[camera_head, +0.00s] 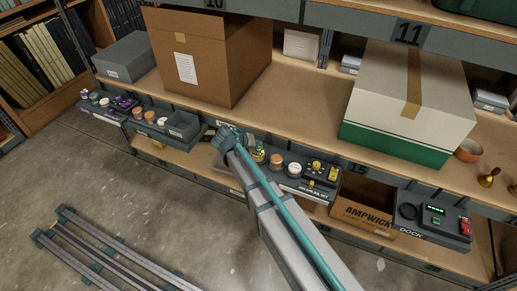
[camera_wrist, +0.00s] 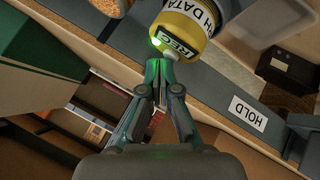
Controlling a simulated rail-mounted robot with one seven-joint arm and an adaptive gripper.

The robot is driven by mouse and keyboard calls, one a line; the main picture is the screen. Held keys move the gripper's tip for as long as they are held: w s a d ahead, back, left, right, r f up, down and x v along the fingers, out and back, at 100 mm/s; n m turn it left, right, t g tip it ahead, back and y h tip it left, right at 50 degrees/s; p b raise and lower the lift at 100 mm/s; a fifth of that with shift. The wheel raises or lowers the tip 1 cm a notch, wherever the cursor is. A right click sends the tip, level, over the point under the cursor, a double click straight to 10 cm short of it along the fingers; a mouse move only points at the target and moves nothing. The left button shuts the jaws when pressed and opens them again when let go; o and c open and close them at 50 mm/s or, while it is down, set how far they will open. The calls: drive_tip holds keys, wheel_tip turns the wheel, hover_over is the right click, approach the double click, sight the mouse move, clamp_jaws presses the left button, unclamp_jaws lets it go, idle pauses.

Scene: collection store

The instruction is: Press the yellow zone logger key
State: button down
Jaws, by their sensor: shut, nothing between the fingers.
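The yellow zone logger (camera_wrist: 184,28) is a round yellow-banded body at the top centre of the wrist view, with a "DATA" label. A dark "REC" key label (camera_wrist: 178,45) with a green glow at its left end faces my gripper. My gripper (camera_wrist: 162,62) is shut and empty. Its fingertips are just below the glowing spot; I cannot tell whether they touch it. In the head view a small yellow-green object (camera_head: 258,154), probably the logger, shows just right of my arm's end. My fingertips are not clear there.
A grey tray (camera_head: 283,183) with jars and yellow items lies right of my arm. A large brown box (camera_head: 205,62) and a cream-green box (camera_head: 408,105) stand on the shelf above.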

drive_tip(key=shift+r, duration=0.6)
drive_tip(key=shift+r, duration=0.1)
drive_tip(key=shift+r+p, duration=1.1)
drive_tip(key=shift+r, duration=1.35)
